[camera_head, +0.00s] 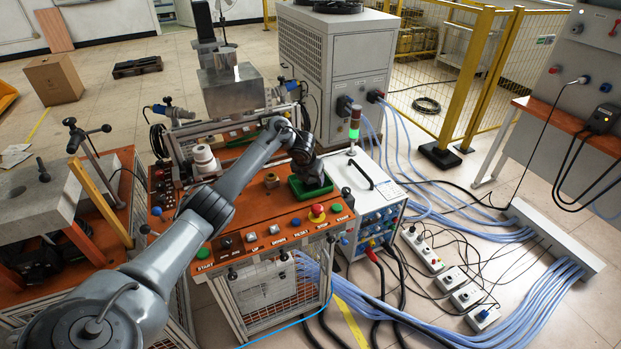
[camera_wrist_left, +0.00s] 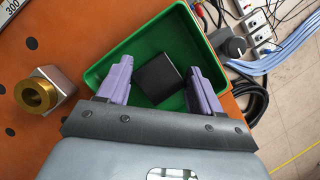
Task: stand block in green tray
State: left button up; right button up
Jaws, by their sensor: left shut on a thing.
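The green tray (camera_head: 311,198) sits on the orange worktop at its right back part, behind the red button. In the left wrist view the tray (camera_wrist_left: 138,50) fills the space under the fingers. My left gripper (camera_head: 313,178) reaches down over the tray. In the head view the gripper hides the block. My right gripper is not in view.
A red emergency button (camera_head: 317,211) is in front of the tray. A signal tower (camera_head: 354,130) rises to the right.

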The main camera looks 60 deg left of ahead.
pick_arm(q)
jog(key=o, duration=1.2)
